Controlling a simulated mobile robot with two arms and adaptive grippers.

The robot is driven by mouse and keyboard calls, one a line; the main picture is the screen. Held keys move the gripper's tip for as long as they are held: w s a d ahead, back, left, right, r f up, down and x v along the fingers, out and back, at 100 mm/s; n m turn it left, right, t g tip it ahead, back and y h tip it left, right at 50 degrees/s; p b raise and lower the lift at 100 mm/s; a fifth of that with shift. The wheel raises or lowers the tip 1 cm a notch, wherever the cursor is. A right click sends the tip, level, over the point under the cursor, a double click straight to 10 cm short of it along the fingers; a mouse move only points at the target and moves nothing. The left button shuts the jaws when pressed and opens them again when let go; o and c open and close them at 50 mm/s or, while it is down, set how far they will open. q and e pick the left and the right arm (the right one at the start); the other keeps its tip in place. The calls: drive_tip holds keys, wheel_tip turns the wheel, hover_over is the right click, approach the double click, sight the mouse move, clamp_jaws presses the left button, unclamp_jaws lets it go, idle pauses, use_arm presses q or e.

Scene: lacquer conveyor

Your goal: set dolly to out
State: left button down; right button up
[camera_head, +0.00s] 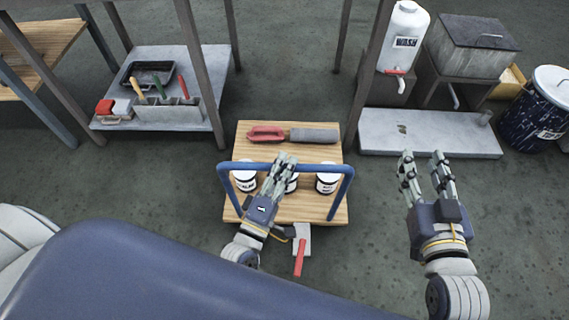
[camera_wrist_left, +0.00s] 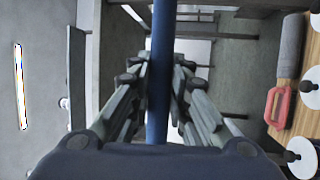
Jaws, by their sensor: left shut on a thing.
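The dolly (camera_head: 258,130) is a wooden platform with a blue push handle (camera_head: 224,183) along its near side. My left gripper (camera_head: 282,165) is shut on the blue handle's top bar, near its middle. In the left wrist view the blue bar (camera_wrist_left: 160,65) runs between the fingers of my left gripper (camera_wrist_left: 158,85). Several white cans (camera_head: 327,179) stand on the dolly behind the handle, one partly hidden by my left gripper. My right gripper (camera_head: 425,165) is open and empty, right of the dolly.
A low shelf with a tool caddy (camera_head: 170,112) stands at the left.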

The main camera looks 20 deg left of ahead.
use_arm(q)
drive_tip(key=c, duration=1.5)
unclamp_jaws()
drive_tip(key=v, duration=1.2)
drive_tip(key=shift+f, duration=0.15)
